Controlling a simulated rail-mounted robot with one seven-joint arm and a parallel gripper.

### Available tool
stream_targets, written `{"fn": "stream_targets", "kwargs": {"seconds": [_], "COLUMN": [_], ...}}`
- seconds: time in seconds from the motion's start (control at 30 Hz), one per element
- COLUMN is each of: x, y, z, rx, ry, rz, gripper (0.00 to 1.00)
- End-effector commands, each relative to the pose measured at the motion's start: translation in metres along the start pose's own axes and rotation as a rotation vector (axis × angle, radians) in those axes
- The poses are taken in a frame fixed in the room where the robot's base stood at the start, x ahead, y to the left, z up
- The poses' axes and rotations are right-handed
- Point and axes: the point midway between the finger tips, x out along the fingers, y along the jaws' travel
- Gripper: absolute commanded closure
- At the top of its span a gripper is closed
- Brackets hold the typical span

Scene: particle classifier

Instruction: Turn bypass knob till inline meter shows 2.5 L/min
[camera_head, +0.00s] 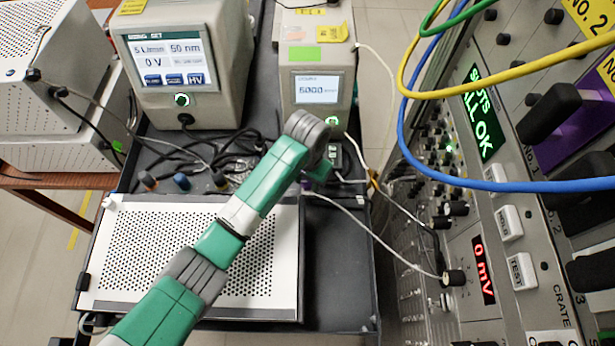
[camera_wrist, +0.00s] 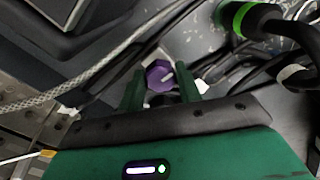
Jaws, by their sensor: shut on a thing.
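A purple faceted knob (camera_wrist: 159,75) with a pale pointer mark sits between the two green fingers of my gripper (camera_wrist: 160,82) in the wrist view. My gripper is shut on this knob. In the head view my arm's wrist covers the knob, and the gripper (camera_head: 318,172) shows only in part. A small dark device with a pale display (camera_head: 334,154) stands just right of the wrist; it may be the inline meter, but its reading is too small to tell.
A sizing set (camera_head: 180,65) at the back reads 5 L/min, 50 nm and 0 V. A second instrument (camera_head: 317,88) stands beside it. Dark cables (camera_head: 225,150) and thin white tubes lie around the gripper. A perforated white panel (camera_head: 150,250) lies below the arm; a rack (camera_head: 480,220) stands right.

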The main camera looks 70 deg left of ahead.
Motion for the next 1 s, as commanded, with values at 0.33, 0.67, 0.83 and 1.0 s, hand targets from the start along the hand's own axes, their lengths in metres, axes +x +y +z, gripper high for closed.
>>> {"fn": "stream_targets", "kwargs": {"seconds": [0.33,0.67,0.83,1.0], "x": [-0.0068,-0.0030,-0.0022,-0.0017], "y": [0.0012,0.0005,0.0000,-0.0001], "z": [0.0008,0.0001,-0.0004,-0.0006], "rx": [0.230,0.501,0.610,0.688], "ry": [-0.004,-0.002,0.000,0.000], "rz": [0.002,0.001,0.001,0.001], "gripper": [0.89,0.89,0.89,0.89]}}
